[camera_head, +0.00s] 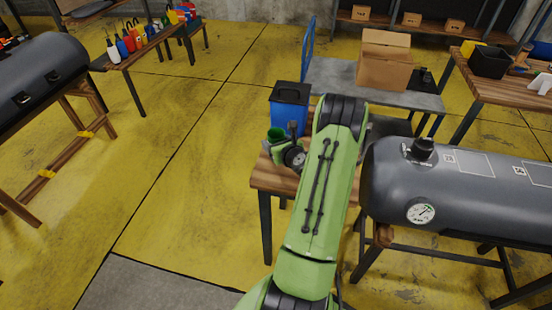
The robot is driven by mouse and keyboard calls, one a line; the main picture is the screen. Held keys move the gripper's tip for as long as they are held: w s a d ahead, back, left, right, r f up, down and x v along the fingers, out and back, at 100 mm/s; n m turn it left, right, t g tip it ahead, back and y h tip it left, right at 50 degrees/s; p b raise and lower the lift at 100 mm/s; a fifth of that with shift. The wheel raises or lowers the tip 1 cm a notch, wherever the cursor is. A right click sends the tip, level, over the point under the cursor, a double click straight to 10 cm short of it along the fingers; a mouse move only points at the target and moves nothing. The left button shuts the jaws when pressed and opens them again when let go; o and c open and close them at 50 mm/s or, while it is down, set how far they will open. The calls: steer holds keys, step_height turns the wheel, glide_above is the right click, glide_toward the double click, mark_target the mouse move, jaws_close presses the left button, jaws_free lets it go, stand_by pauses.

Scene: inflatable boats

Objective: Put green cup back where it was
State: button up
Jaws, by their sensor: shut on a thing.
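The green cup (275,134) shows at the left end of my arm, above the left part of a small wooden table (268,181). Its open top faces up and it looks roughly upright. My gripper (278,145) is at the cup and shut on it. The fingers are small and partly hidden by my wrist, and I cannot tell whether the cup's base touches the table. My green arm covers the table's right part.
A blue container with a black top (289,107) stands on the table just behind the cup. A grey tank with a gauge (460,190) is close on the right. A blue-handled cart (340,76) holding a cardboard box (384,68) is behind. The yellow floor at left is clear.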

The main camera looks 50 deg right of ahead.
step_height(320, 180, down, 5)
steer(key=shift+f+b, duration=0.1)
steer(key=shift+b, duration=0.5)
steer(key=shift+f, duration=0.15)
steer(key=o, duration=1.1)
